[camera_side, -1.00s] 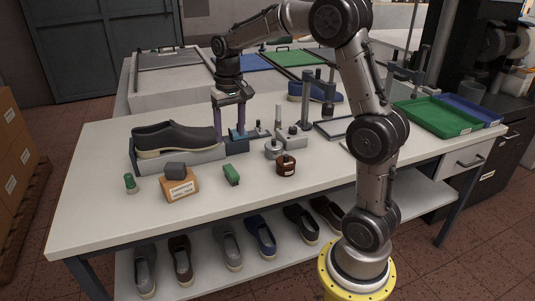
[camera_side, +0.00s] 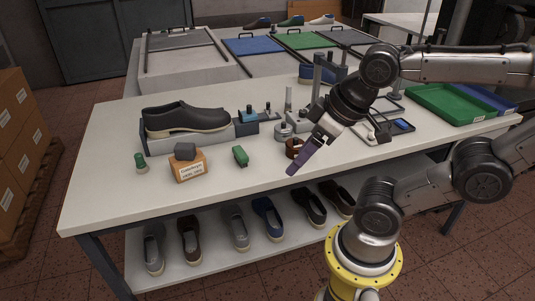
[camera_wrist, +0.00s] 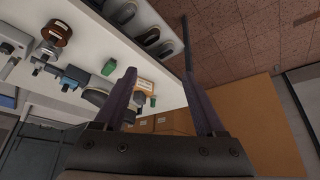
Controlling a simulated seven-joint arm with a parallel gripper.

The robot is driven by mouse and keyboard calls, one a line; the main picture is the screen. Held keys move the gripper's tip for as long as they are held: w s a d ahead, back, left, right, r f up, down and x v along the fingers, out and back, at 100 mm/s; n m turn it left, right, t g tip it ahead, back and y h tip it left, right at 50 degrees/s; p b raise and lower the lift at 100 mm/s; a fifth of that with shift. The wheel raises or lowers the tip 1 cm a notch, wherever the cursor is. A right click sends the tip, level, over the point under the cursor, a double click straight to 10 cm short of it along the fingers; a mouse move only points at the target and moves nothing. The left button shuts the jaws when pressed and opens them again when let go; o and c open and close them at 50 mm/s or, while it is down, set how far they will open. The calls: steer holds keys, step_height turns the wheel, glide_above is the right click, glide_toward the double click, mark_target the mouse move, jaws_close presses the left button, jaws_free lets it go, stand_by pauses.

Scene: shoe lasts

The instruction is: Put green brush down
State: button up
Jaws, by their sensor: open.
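A green block-like thing, which I take for the green brush (camera_side: 240,156), lies on the white table top. In the wrist view the brush (camera_wrist: 109,67) is on the table, left of the fingers.
A brown jar (camera_side: 293,149) stands beside my gripper, partly hidden by it. A labelled wooden block (camera_side: 187,169) with a dark grey block (camera_side: 185,151) stands left of the brush. A dark shoe (camera_side: 185,118) rests on a grey stand behind. The front strip around the brush is clear.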

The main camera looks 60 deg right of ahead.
mark_target(241, 154)
steer(key=w+r+m+t, duration=0.2)
steer(key=w+r+t, duration=0.15)
steer(key=w, duration=0.35)
steer(key=w+r+m+t, duration=0.2)
steer(key=w+t, duration=0.2)
steer(key=w, duration=0.4)
steer(key=w+d+f+m+h, duration=0.4)
steer(key=w+d+f, duration=0.1)
steer(key=s+d+f+g+h, duration=0.1)
steer(key=s+d+f+h, duration=0.1)
steer(key=f, duration=0.6)
steer(key=s+d+f+g+h, duration=0.2)
steer(key=s+f, duration=0.1)
steer(key=f, duration=0.5)
steer(key=shift+t, duration=0.25)
steer(key=x, duration=0.8)
steer(key=shift+w+d+r, duration=0.15)
steer(key=shift+d+r, duration=0.1)
steer(key=shift+r, duration=0.1)
steer(key=shift+d+r+x, duration=0.1)
steer(key=shift+r+x, duration=0.05)
steer(key=shift+x, duration=1.2)
steer(key=shift+d+r+x, duration=0.15)
steer(key=shift+x, duration=1.25)
jaws_close()
